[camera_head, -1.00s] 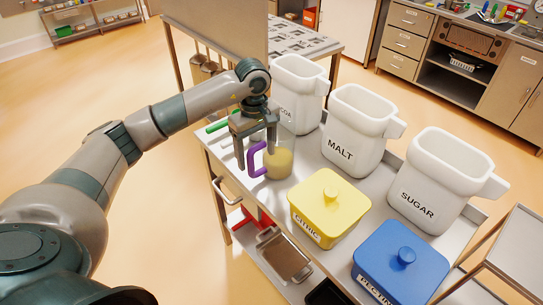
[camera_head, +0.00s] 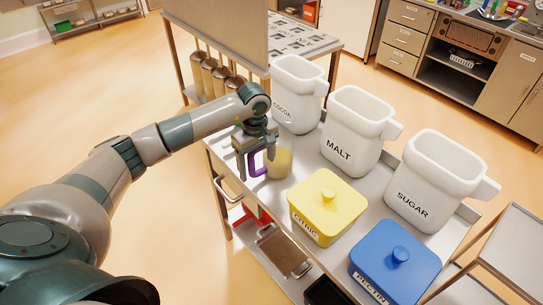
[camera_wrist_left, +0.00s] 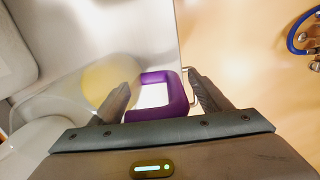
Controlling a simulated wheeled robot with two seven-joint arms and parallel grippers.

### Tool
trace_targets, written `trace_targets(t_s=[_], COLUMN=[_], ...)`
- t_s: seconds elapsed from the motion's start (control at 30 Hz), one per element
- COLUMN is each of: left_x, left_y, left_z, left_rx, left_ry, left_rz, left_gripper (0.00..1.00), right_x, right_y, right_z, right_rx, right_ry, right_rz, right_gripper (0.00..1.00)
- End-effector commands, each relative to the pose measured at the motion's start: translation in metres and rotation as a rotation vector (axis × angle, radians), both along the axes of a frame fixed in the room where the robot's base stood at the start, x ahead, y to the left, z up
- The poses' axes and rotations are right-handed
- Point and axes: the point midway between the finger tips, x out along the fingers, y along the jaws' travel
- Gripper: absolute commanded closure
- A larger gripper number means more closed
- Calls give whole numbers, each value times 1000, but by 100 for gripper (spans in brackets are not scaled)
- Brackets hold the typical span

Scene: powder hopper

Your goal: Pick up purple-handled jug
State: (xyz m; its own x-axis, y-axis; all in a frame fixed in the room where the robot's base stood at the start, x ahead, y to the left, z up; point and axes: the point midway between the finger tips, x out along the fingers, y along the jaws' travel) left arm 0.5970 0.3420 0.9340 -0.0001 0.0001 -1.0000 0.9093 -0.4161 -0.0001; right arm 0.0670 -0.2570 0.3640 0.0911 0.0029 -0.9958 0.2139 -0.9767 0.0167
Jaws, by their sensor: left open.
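The purple-handled jug (camera_head: 279,163) is clear with yellowish contents and stands on the metal cart top. Its purple handle (camera_head: 257,161) faces left. My left gripper (camera_head: 256,168) is open and pointed down at the handle. In the left wrist view the handle (camera_wrist_left: 165,95) lies between the two fingers of the left gripper (camera_wrist_left: 165,95), with the yellowish jug (camera_wrist_left: 105,85) to the left, partly behind one finger. I cannot tell whether a finger touches it. My right gripper is not in view.
White bins marked cocoa (camera_head: 297,92), malt (camera_head: 357,130) and sugar (camera_head: 439,180) stand behind the jug. A yellow box (camera_head: 327,203) and a blue box (camera_head: 396,268) stand to the right. The cart's edge and side handle (camera_head: 226,192) are close on the left.

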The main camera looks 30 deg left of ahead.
Motion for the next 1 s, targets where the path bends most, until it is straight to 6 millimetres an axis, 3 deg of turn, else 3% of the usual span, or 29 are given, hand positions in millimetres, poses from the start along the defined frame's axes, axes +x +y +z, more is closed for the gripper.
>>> trace_targets(t_s=[0.27, 0.4, 0.47, 1.0], left_x=[0, 0, 0, 1], left_y=[0, 0, 0, 0], left_z=[0, 0, 0, 4], left_rx=[0, 0, 0, -1], left_ry=[0, 0, 0, -3], left_rz=[0, 0, 0, 0], left_gripper=[29, 63, 73, 73], right_x=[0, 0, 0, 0], right_y=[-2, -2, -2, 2], right_z=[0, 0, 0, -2], right_rx=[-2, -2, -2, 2], right_ry=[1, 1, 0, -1], right_rz=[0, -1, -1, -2], right_gripper=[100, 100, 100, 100])
